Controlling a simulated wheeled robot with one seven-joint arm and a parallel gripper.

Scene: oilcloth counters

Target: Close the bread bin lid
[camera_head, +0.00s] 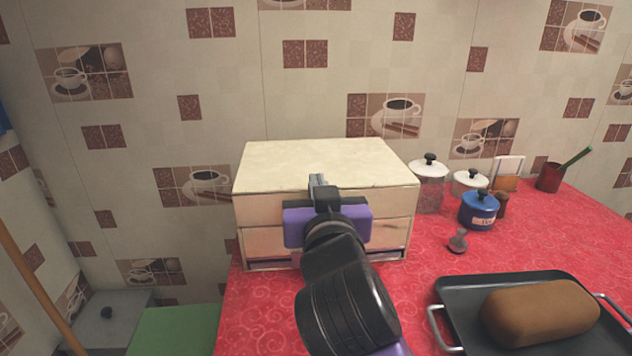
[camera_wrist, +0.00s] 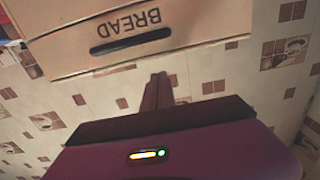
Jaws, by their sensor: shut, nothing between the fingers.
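The bread bin (camera_head: 290,162) is a cream box at the back left of the red counter, against the tiled wall. Its front has a horizontal seam, and a dark strip shows along its bottom edge. In the wrist view the bin's front (camera_wrist: 80,40) appears upside down, with the word BREAD and a dark slot. I cannot clearly tell how far the lid stands open. My gripper (camera_head: 318,181) is shut and empty, in front of the bin's upper front edge; its fingertips (camera_wrist: 160,78) show close to that edge. Contact cannot be told. My wrist hides the middle of the front.
A dark tray (camera_head: 452,318) with a loaf (camera_head: 540,311) lies at the front right. A glass jar (camera_head: 430,188), a blue pot (camera_head: 479,211) and a small stamp-like item (camera_head: 458,242) stand right of the bin. The counter's left edge is near the bin.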

